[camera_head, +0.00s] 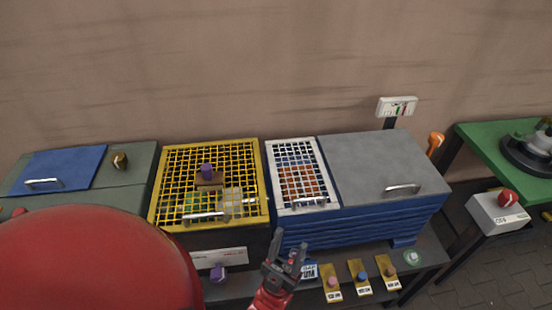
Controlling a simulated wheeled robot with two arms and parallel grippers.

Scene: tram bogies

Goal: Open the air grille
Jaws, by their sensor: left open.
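A white-framed grille (276,175) lies flat over the left part of a blue ribbed box (330,227), with a bar handle (309,203) at its front edge. Orange-brown parts show through its mesh. A larger yellow grille (167,185) covers the box to its left, also with a front handle (206,216). Which one is the air grille I cannot tell from labels. Both lie down flat. My left gripper (287,258) is open and empty, in front of and below the white grille's handle, apart from it. My right gripper is out of view.
A grey lid (375,160) with a handle covers the blue box's right part. Knobs on yellow plates (361,278) sit on the low shelf. A blue panel (62,168) lies at left. A green table (492,145) and a red-knobbed white box (494,216) stand at right.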

